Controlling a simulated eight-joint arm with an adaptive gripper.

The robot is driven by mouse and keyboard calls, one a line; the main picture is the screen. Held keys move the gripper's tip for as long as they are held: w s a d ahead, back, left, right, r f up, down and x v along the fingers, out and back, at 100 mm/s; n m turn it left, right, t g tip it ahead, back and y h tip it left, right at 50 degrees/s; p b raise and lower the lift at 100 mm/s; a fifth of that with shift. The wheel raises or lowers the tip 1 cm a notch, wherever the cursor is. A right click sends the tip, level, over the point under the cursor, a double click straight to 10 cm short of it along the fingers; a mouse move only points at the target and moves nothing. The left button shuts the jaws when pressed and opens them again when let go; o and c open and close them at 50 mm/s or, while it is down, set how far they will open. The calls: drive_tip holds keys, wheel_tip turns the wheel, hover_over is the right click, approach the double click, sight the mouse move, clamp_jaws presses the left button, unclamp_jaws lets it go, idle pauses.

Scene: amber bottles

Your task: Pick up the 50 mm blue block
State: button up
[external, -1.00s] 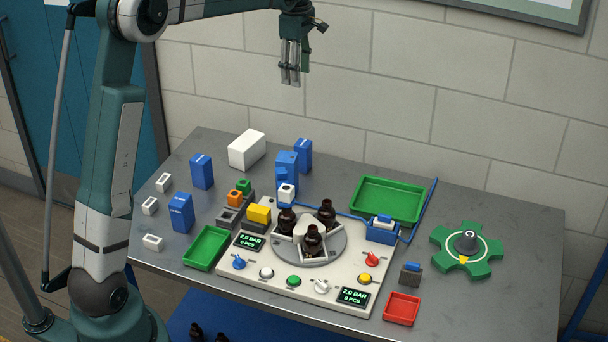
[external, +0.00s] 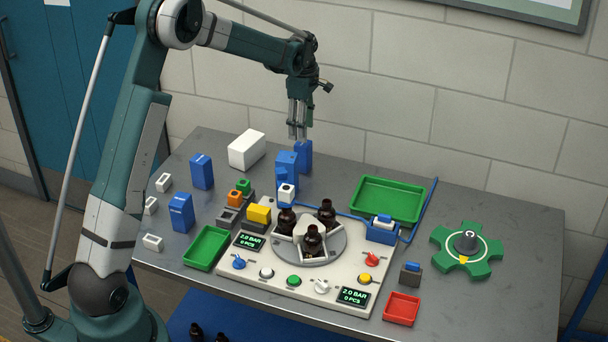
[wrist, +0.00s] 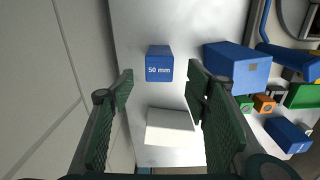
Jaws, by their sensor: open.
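The blue block marked "50 mm" (wrist: 159,63) shows in the wrist view, in the gap between my two green-padded fingertips. In the external view it is the upright blue block (external: 305,158) at the back of the table. My gripper (external: 298,136) points down at its top, fingers apart. In the wrist view my gripper (wrist: 160,76) is open, with one finger on either side of the block in the picture. Whether the fingertips are level with its top or still above it I cannot tell. The fingers partly hide the block's top in the external view.
A taller blue block (external: 286,166) stands close in front, near the right finger in the wrist view (wrist: 237,66). A white block (external: 246,149) lies to the left. The bottle station (external: 275,263) and a green tray (external: 388,202) are further forward and right.

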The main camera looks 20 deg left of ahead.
hover_over(303, 160)
drive_tip(key=w, duration=0.2)
drive_tip(key=f, duration=0.6)
drive_tip(key=shift+w+a, duration=0.2)
drive_tip(key=shift+a, duration=0.2)
drive_tip(key=shift+f, duration=1.25)
drive_tip(key=shift+f+b, duration=0.5)
drive_tip(key=shift+f, duration=2.15)
drive_tip(key=c, duration=1.1)
